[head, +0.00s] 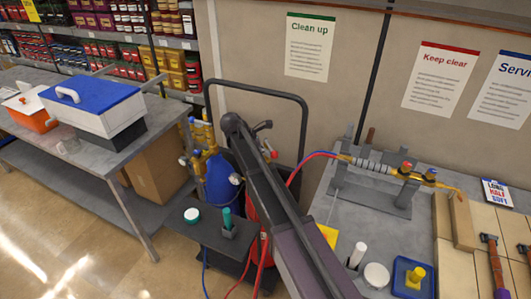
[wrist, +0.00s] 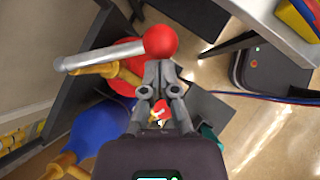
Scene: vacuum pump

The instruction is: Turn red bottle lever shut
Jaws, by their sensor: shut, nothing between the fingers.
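The red bottle lever, a silver bar (wrist: 98,56) with a red ball knob (wrist: 160,41), lies across the upper part of the wrist view. My gripper (wrist: 158,65) is shut and empty. Its tips are just below the knob in the picture; I cannot tell whether they touch it. A brass valve (wrist: 119,73) shows beneath the lever, over the red bottle (wrist: 117,90). In the head view the red bottle (head: 252,212) is mostly hidden behind my dark arm, and my gripper cannot be made out.
A blue bottle (head: 221,186) with brass fittings stands left of the red one, before a black cart handle (head: 255,84). A small dark shelf (head: 197,235) holds a round white and teal item. A grey bench (head: 323,215) with a brass manifold (head: 380,166) stands right. Hoses cross between.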

